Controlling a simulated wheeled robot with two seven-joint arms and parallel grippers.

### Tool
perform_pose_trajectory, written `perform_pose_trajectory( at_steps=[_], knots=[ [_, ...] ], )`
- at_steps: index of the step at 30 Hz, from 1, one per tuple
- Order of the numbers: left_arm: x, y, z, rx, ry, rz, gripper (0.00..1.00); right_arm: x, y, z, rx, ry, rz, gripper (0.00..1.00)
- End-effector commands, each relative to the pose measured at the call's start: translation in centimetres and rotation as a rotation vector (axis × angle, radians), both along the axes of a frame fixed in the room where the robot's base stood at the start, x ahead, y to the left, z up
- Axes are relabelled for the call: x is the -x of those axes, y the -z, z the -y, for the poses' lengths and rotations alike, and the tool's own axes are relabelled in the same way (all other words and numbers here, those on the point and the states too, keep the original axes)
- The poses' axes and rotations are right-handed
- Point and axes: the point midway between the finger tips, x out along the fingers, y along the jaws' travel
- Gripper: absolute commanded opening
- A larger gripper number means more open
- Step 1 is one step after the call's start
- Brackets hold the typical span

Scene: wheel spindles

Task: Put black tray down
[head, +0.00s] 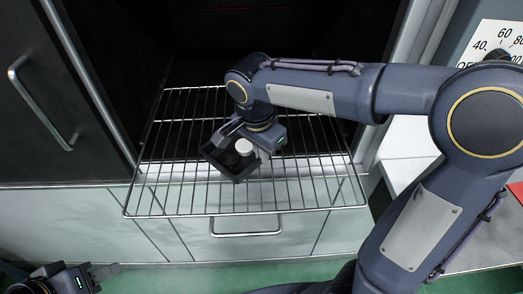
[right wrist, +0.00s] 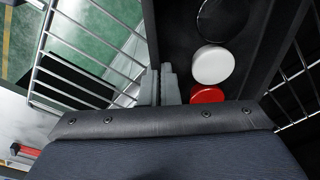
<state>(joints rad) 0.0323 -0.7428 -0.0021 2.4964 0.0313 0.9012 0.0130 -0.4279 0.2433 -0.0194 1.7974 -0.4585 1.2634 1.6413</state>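The black tray (head: 214,154) is over the middle of the pulled-out wire rack (head: 300,196), and it looks tilted in the head view. Whether it touches the bars cannot be told. It carries a white round-topped item (head: 244,147) and a darker one beside it. The right wrist view shows the tray (right wrist: 179,45) with a white disc (right wrist: 212,65), a red disc (right wrist: 207,94) and a dark ring inside. My right gripper (right wrist: 160,84) is shut on the tray's wall. My left gripper (head: 104,273) is low at the left, empty, with its fingers apart.
The rack sticks out of a dark oven opening (head: 290,40) above pale drawers with a handle (head: 246,228). A dark door with a handle (head: 40,105) stands at left. A dial panel (head: 497,45) is at right. The rack is bare around the tray.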

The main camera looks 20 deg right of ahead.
Motion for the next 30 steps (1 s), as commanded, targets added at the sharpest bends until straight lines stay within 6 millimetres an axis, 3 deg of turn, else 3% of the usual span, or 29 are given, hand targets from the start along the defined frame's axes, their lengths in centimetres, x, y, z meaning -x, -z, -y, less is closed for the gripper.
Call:
perform_pose_trajectory(
  at_steps=[11,17,25,30],
  knots=[
    [0.0,0.4,0.0,0.000,0.000,0.000,0.36,0.0,0.5,0.0,-0.001,0.000,0.002,0.00],
    [0.0,0.2,0.0,0.000,0.000,0.000,0.36,0.0,0.4,0.0,0.000,0.000,0.001,0.24],
    [0.0,0.1,0.0,0.000,0.000,0.000,0.36,0.0,0.3,0.0,0.000,0.000,0.001,0.24],
    [0.0,-0.1,0.0,0.000,0.000,0.000,0.36,0.0,-1.3,-0.2,-0.002,-0.001,0.005,0.24]
  ],
)
